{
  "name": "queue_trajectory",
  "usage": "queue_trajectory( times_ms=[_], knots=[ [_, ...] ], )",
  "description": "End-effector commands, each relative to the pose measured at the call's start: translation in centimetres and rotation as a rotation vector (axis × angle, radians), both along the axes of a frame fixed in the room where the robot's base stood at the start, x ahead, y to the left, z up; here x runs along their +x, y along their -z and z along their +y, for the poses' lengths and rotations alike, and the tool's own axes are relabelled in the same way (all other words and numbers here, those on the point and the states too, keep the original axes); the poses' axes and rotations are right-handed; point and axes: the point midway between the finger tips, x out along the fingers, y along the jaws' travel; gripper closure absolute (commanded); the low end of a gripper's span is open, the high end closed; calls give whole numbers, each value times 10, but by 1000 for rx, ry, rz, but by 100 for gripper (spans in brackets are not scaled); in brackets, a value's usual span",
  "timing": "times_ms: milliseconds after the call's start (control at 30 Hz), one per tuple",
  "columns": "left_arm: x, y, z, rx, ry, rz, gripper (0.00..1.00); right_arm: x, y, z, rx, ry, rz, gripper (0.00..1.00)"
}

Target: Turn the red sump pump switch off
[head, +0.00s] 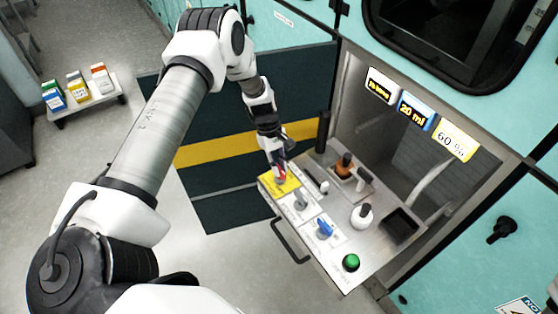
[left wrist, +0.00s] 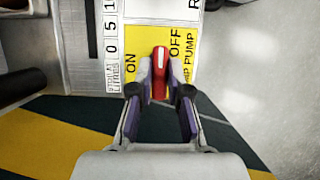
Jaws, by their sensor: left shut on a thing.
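The red sump pump switch (left wrist: 160,70) stands on a yellow plate (left wrist: 146,38) in the left wrist view. The plate reads ON on the left and OFF on the right. The switch handle, with a white line on it, points up the picture between the two words. My left gripper (left wrist: 160,93) is shut on the red switch, one finger on each side. In the head view, my left gripper (head: 278,166) reaches down to the yellow plate (head: 287,188) at the panel's left corner and hides most of the switch. My right gripper is not in view.
The metal panel (head: 333,211) also bears a grey switch (head: 301,200), a blue switch (head: 324,230), a green button (head: 351,262), a white-and-black knob (head: 362,215) and an orange-based knob (head: 343,165). A handle bar (head: 289,241) sticks out in front. Displays hang behind.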

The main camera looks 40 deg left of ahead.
Motion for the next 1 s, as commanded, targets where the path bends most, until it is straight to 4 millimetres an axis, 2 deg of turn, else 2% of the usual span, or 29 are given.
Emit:
queue_trajectory(
  times_ms=[533, 567, 600, 633, 900, 1000],
  knots=[
    [0, 0, 0, 0, 32, 0, 100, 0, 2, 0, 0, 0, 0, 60],
    [0, 0, 0, 0, 32, 0, 80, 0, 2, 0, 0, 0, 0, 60],
    [0, 0, 0, 0, 32, 0, 66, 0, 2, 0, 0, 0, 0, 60],
    [0, 0, 0, 0, 32, 0, 58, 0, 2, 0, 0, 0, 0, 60],
    [0, 0, 0, 0, 30, 0, 58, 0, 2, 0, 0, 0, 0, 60],
    [1, -6, 0, -1, 31, -2, 58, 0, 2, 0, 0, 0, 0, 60]
  ],
)
